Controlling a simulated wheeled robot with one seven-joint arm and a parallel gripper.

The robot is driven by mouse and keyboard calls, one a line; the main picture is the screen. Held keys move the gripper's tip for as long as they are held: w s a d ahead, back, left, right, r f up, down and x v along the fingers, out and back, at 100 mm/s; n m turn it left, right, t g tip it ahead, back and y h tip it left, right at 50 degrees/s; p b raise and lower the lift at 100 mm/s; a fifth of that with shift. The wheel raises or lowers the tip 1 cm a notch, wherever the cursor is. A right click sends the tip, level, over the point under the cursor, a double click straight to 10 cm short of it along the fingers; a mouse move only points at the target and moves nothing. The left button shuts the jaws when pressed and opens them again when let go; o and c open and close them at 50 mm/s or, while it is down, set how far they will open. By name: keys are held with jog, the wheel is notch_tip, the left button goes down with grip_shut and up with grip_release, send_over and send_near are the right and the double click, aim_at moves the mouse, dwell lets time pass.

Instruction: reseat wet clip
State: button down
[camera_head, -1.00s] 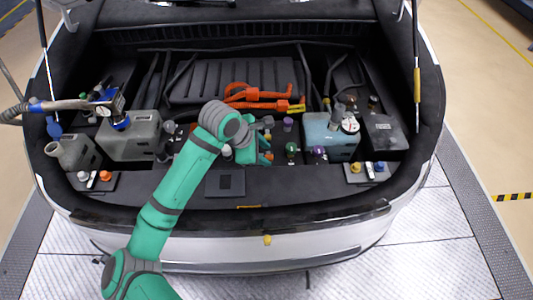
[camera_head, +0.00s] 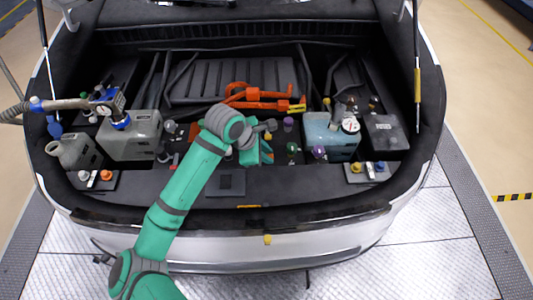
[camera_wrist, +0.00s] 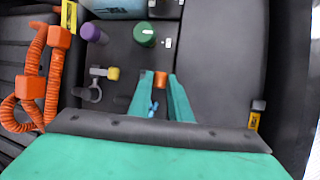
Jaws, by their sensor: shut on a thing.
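My gripper (camera_wrist: 160,85) points down over the dark deck in the wrist view. Its two teal fingers have a narrow gap, with a small blue piece (camera_wrist: 155,108) between them that looks like the clip; its full shape is hidden. A short orange cylinder (camera_wrist: 160,78) shows just beyond it, between the fingertips; I cannot tell whether they touch it. A grey ring-shaped part (camera_wrist: 95,93) and a yellow-ended fitting (camera_wrist: 112,73) are left of the fingers. In the head view, my gripper (camera_head: 264,154) is low in the middle of the bay, mostly hidden by my wrist.
A green cap (camera_wrist: 145,34) and a purple cap (camera_wrist: 91,32) stand beyond the fingers. Orange cables (camera_head: 262,97) run behind my wrist. A blue-grey reservoir (camera_head: 325,138) is to the right, a grey tank (camera_head: 128,140) to the left. Bare dark deck lies right of the fingers.

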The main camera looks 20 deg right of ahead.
jog(key=shift+w+r, duration=0.1)
jog(key=shift+w, duration=0.1)
jog(key=shift+w+d+r+n+g+y, duration=0.15)
jog(key=shift+w+r+g+y, duration=0.1)
jog(key=shift+w+g, duration=0.25)
jog(key=shift+w+d+r+n+g+y, duration=0.15)
jog(key=shift+w+r+g, duration=0.1)
jog(key=shift+g, duration=0.45)
jog(key=shift+w+d+r+n+g+y, duration=0.1)
jog(key=shift+w+d+n+g+y, duration=0.1)
jog(key=shift+w+g, duration=0.4)
jog(key=shift+w+d+r+n+g+y, duration=0.1)
jog(key=shift+w+g+y, duration=0.15)
jog(key=shift+g, duration=0.65)
jog(key=shift+w, duration=0.15)
jog(key=c, duration=1.6)
grip_release()
jog(key=shift+c, duration=0.2)
jog(key=v, duration=1)
jog(key=shift+a+r, duration=0.15)
jog(key=shift+r, duration=0.2)
